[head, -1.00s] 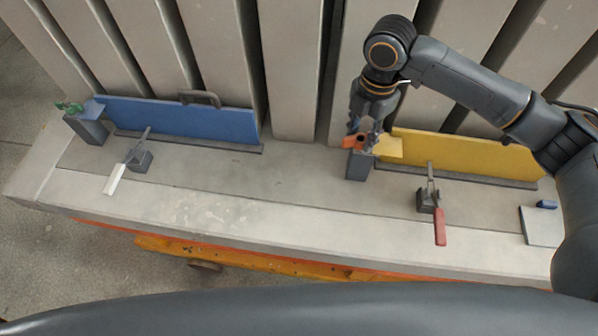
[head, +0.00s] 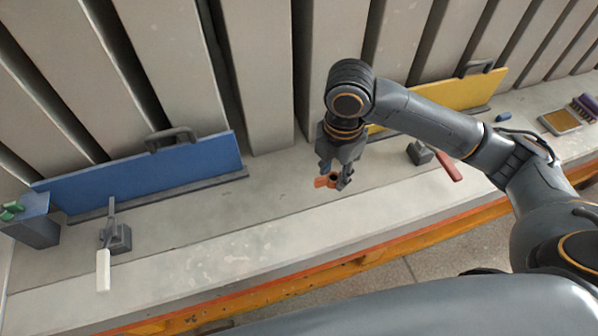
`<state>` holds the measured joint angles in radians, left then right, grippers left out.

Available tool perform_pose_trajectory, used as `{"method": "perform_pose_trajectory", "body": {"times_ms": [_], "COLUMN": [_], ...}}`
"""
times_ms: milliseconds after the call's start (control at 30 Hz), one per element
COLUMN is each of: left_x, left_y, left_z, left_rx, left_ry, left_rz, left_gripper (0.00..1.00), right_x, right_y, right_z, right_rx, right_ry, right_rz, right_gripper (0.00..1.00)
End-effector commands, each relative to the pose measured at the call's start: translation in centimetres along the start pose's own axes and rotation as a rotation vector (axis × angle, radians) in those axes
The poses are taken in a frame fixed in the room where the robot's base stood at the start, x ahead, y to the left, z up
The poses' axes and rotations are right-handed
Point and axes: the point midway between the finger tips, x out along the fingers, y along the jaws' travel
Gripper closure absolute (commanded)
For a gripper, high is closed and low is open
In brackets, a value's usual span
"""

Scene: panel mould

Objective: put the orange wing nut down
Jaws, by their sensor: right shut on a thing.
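The orange wing nut (head: 321,182) is held in the fingertips of my right gripper (head: 336,178). The gripper is shut on it and points down over the bare grey bench top (head: 255,206), between the blue panel and the yellow panel. The fingers partly cover the nut. I cannot tell whether the nut touches the bench or hangs just above it. My left gripper is not in view.
A blue panel (head: 150,175) and a yellow panel (head: 455,92) stand on edge. A white-handled clamp (head: 104,262), a red-handled clamp (head: 449,166) and a green wing nut (head: 12,211) on a grey block lie around. The bench middle is clear.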

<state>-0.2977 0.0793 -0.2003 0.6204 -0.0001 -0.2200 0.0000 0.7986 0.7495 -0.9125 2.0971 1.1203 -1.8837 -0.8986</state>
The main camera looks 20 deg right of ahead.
Motion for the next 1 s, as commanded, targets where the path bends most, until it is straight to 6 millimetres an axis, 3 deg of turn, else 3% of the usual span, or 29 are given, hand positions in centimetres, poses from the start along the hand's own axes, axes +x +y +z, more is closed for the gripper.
{"method": "perform_pose_trajectory", "body": {"times_ms": [167, 433, 800, 1000], "left_x": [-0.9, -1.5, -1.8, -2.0], "left_y": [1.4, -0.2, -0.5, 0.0], "left_z": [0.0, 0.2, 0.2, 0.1], "left_rx": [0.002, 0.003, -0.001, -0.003], "left_ry": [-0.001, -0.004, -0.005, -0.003], "left_rz": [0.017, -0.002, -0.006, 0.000], "left_gripper": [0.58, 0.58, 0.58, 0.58], "right_x": [1.6, 6.1, 8.7, 11.5], "right_y": [4.4, 8.9, 11.0, 10.8], "right_z": [0.4, 0.9, 1.2, 1.2], "right_rx": [0.001, 0.001, -0.001, -0.002], "right_ry": [0.003, 0.002, 0.001, 0.001], "right_rz": [0.000, -0.001, -0.001, -0.002], "right_gripper": [1.00, 1.00, 1.00, 1.00]}}
